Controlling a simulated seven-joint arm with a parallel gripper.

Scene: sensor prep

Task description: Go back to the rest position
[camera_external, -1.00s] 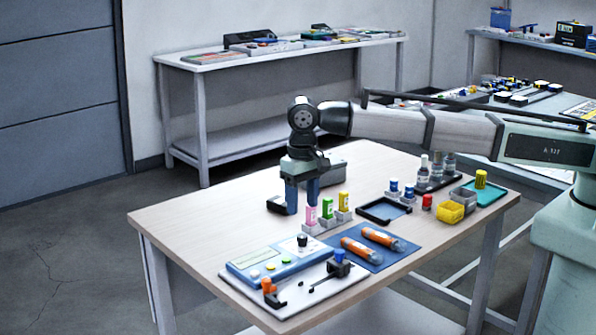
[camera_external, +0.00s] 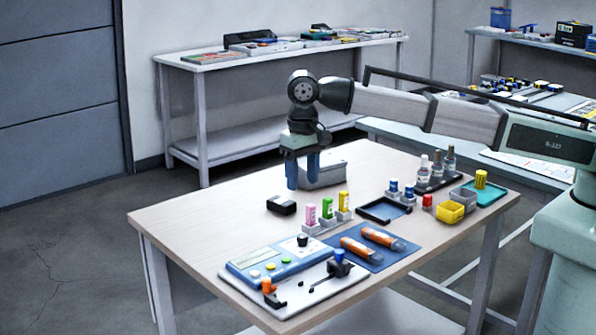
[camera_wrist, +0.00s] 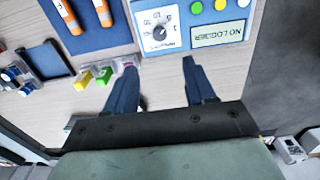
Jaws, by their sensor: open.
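My gripper (camera_external: 303,171) is open and empty, pointing down above the back part of the wooden table (camera_external: 180,213). In the wrist view its two blue fingers (camera_wrist: 160,78) stand apart with bare table between them. A small black block (camera_external: 281,205) lies on the table below and left of the gripper in the external view. A grey box (camera_external: 325,172) stands just behind the gripper.
A rack holds pink (camera_external: 311,214), green (camera_external: 327,207) and yellow (camera_external: 344,200) vials. A blue panel with a dial (camera_external: 280,258) sits at the front left. Orange tubes (camera_external: 362,249) lie on a blue mat. Bottles (camera_external: 437,164) stand at the back right. The table's left side is mostly clear.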

